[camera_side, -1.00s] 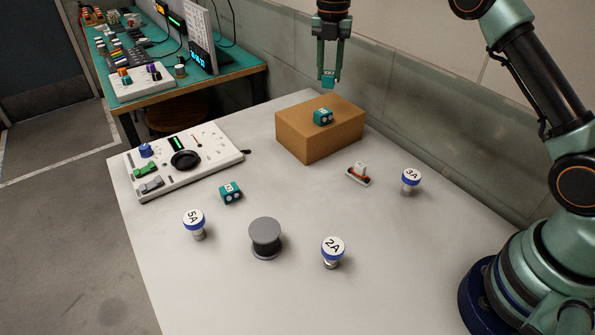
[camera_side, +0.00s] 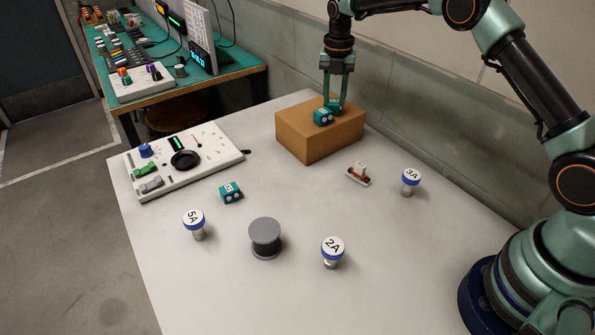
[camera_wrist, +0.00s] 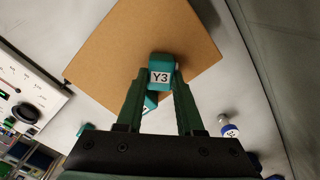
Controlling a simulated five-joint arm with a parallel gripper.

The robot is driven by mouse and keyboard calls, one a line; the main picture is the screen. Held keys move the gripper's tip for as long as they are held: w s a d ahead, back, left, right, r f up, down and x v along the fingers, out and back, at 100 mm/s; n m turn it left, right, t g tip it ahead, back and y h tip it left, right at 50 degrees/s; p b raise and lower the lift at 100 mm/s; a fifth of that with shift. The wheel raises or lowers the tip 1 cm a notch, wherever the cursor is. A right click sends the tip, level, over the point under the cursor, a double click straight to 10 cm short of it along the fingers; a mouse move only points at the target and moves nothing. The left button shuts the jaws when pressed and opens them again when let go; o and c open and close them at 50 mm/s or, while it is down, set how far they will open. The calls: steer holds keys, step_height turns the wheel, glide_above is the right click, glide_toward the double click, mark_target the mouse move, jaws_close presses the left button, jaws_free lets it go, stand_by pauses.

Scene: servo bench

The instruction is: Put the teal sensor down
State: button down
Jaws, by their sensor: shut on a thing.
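My gripper (camera_side: 335,103) is shut on a teal sensor (camera_wrist: 160,72) with a white label reading Y3. It is low over the brown box (camera_side: 298,143); I cannot tell whether the held sensor touches the box top. A second teal sensor (camera_side: 322,117) sits on the box, just in front of the held one in the side view. In the wrist view this second sensor (camera_wrist: 151,101) shows partly between my fingers. Whether the two touch is unclear. A third teal sensor (camera_side: 231,193) lies on the white table, left of the box.
A white control panel (camera_side: 212,147) lies at the table's left. Knobs 5A (camera_side: 194,220), 2A (camera_side: 332,250) and 3A (camera_side: 411,178) stand on the table, with a grey spool (camera_side: 265,236) and a small switch part (camera_side: 358,174). A wall runs close behind the box.

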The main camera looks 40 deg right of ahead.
mark_target(334, 101)
steer(key=shift+f, duration=0.1)
steer(key=c, duration=0.5)
jaws_free()
steer(key=shift+c, duration=0.2)
steer(key=s+a+r+m+t, duration=0.1)
steer(key=s+r+m, duration=0.15)
steer(key=r, duration=0.65)
steer(key=s+a+r+m, duration=0.15)
steer(key=r+m, duration=0.25)
steer(key=r, duration=0.6)
steer(key=s+a+r+m+t, duration=0.1)
steer(key=s+r+m+t, duration=0.1)
steer(key=s+m, duration=0.65)
steer(key=s+a+f+m+t, duration=0.1)
steer(key=s+f+m, duration=0.2)
steer(key=s+m, duration=0.3)
steer(key=s+f+m+t, duration=0.1)
steer(key=s+f+m, duration=0.2)
steer(key=s+m, duration=0.3)
steer(key=s, duration=0.2)
steer(key=shift+s+a+f+t, duration=0.2)
steer(key=shift+s+a+t, duration=0.1)
steer(key=shift+s+a, duration=0.1)
